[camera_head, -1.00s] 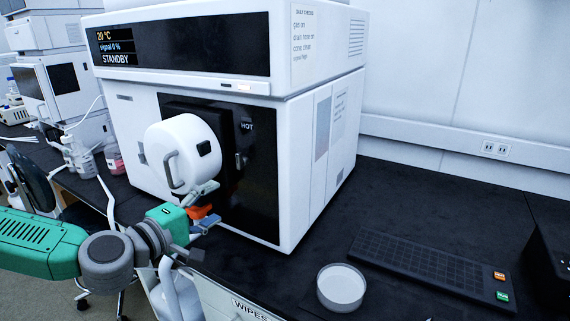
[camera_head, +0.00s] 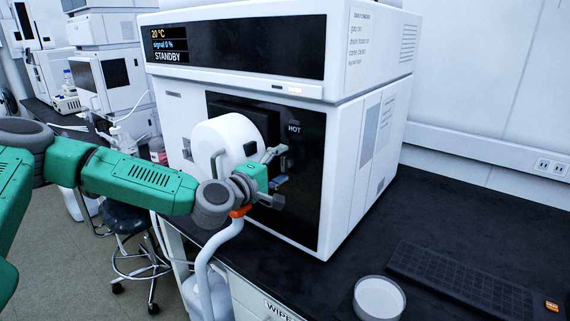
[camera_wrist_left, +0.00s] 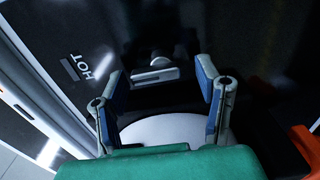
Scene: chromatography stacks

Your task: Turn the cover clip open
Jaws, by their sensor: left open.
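The round white cover (camera_head: 215,135) with a bar handle sits on the black front panel of the white instrument (camera_head: 345,120). It also shows in the left wrist view as a white disc (camera_wrist_left: 165,130) low between the fingers. A small pale clip (camera_wrist_left: 152,74) with a round knob lies on the dark panel just beyond the fingertips. My left gripper (camera_head: 279,166) is open and empty in front of the panel, at the cover's right side. In the left wrist view its blue-padded fingers (camera_wrist_left: 158,82) straddle the clip's direction, apparently without touching it.
A white round dish (camera_head: 379,297) and a dark keyboard-like pad (camera_head: 465,280) lie on the black bench (camera_head: 440,225) at the right. Bottles and other instruments stand at the left. A stool (camera_head: 130,222) is below the bench edge.

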